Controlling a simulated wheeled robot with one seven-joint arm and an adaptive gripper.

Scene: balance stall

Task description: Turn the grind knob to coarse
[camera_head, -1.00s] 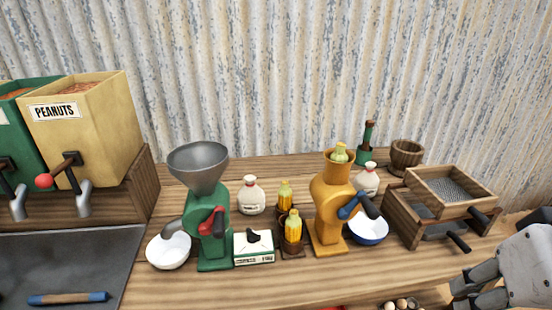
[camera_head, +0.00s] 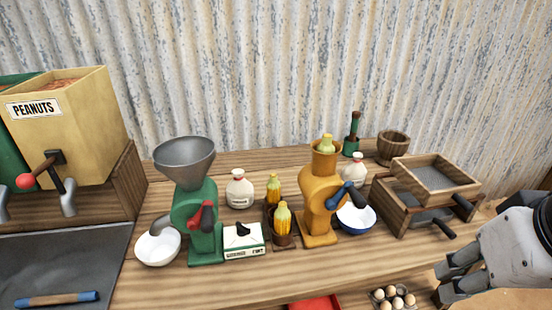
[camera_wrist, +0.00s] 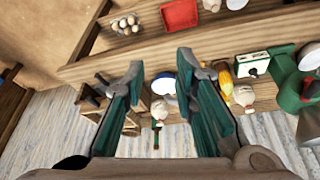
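The grind knob is a black pointer (camera_head: 243,229) on top of a small white and green box (camera_head: 244,242). The box front carries lettering too small to read surely. It stands right of the green grinder (camera_head: 197,215) with its grey hopper and red-handled crank. The box also shows at the right of the wrist view (camera_wrist: 252,65). My gripper (camera_head: 451,279) is at the lower right of the head view, well away from the knob. In the wrist view my gripper (camera_wrist: 160,62) is open, with nothing between its fingers.
Corn cobs in holders (camera_head: 282,225) stand right of the box, then a yellow grinder (camera_head: 319,205) with a blue crank and a wooden sieve box (camera_head: 430,195). A white bowl (camera_head: 157,248) is at left. A red tray (camera_head: 315,302) and eggs (camera_head: 394,298) sit lower in front.

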